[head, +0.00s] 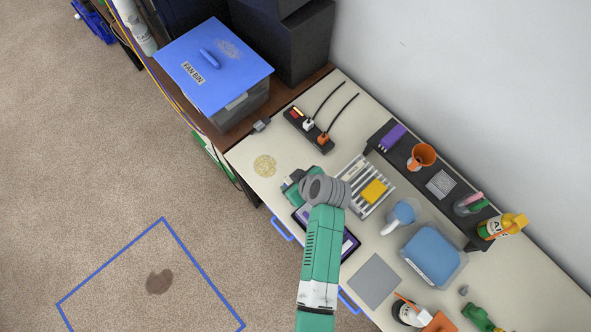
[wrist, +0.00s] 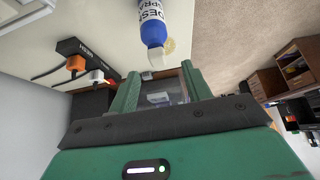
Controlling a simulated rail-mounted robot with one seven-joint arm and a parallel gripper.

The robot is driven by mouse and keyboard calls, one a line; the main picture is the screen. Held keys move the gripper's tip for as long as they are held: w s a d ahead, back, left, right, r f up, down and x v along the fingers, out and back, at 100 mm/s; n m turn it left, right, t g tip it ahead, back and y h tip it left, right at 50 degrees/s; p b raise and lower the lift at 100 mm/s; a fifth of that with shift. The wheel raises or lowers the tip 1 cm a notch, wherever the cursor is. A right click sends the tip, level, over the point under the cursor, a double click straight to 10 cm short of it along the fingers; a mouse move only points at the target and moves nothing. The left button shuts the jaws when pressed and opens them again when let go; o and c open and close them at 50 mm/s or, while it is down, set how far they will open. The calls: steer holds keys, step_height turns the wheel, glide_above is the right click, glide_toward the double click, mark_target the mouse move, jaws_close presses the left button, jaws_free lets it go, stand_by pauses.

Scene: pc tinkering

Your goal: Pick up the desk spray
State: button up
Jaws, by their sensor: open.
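The desk spray (wrist: 152,28) is a blue bottle with a white label and a pale cap, cut off by the top edge of the wrist view. Its cap end lies just beyond my gripper (wrist: 160,76) and a little above the gap between the fingers in the picture. The fingers are apart, with nothing held between them. In the head view my gripper (head: 290,185) is over the left part of the desk, partly covered by my wrist. I cannot make out the desk spray there; my arm may hide it.
A round coaster (head: 265,166) and a power strip (head: 308,130) with plugged cables lie left of and beyond my gripper. A blue-lidded bin (head: 180,85) stands further left. A rack (head: 358,190), a purple-edged tray (head: 350,244) and a blue container (head: 432,257) crowd the right.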

mark_target(290, 182)
steer(key=shift+d+x, duration=0.15)
steer(key=shift+x, duration=1.25)
steer(key=shift+d+x, duration=0.1)
steer(key=shift+x, duration=1.25)
steer(key=shift+s+f, duration=0.15)
jaws_close()
